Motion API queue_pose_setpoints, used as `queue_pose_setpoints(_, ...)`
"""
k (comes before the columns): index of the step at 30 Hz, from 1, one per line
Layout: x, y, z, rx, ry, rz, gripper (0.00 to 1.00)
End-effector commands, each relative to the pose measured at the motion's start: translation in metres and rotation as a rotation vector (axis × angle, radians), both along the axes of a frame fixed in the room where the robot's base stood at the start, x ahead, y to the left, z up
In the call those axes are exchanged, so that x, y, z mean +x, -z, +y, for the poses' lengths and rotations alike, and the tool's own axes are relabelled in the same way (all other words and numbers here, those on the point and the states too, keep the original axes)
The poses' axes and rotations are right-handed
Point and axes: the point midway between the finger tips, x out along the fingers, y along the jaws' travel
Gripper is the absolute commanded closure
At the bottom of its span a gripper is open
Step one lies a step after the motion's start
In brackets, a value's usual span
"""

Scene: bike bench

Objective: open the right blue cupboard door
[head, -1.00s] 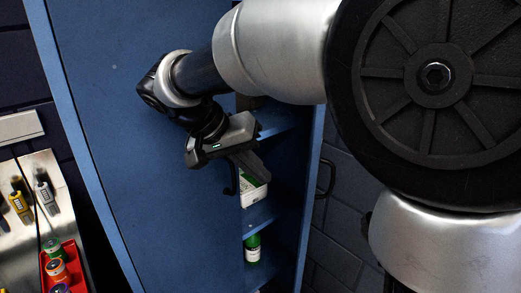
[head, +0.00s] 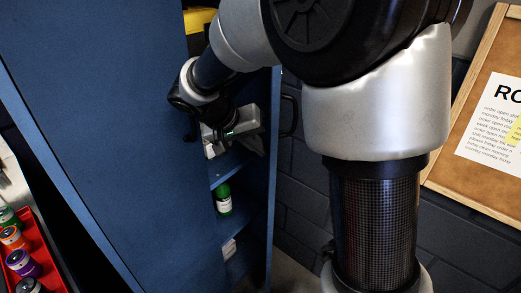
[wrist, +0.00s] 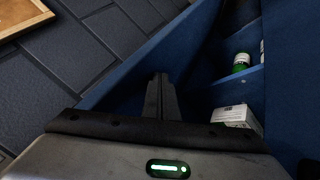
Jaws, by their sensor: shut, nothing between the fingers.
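The right blue cupboard door (head: 263,200) stands ajar, seen steeply from its inner side, with its dark handle (head: 289,116) jutting out on the right. In the wrist view the door is a slanting blue panel (wrist: 130,68). My gripper (head: 256,146) is in the gap between the left door and the right door, in front of the shelves. Its fingers (wrist: 161,82) are shut and empty, close to the right door's inner face; I cannot tell whether they touch it. The left blue door (head: 110,110) fills the left of the head view.
Shelves inside hold a green bottle (head: 223,198), a white box (wrist: 238,117) and a yellow item (head: 198,19). A red tray (head: 50,255) with several small jars is at lower left. A noticeboard (head: 440,185) hangs on the dark brick wall (head: 300,190) at right.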

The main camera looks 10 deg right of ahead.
Motion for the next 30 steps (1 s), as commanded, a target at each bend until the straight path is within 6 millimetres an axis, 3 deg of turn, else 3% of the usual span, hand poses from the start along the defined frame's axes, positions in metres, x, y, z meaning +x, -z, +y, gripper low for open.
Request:
queue_pose_setpoints(6,0.004,0.014,-0.010,0.000,0.001,0.002,1.00)
queue_pose_setpoints(20,0.003,0.015,-0.013,-0.001,-0.006,0.000,1.00)
queue_pose_setpoints(25,-0.002,0.016,-0.026,-0.001,-0.056,-0.001,1.00)
queue_pose_setpoints(30,-0.010,0.016,-0.053,-0.002,-0.152,-0.002,1.00)
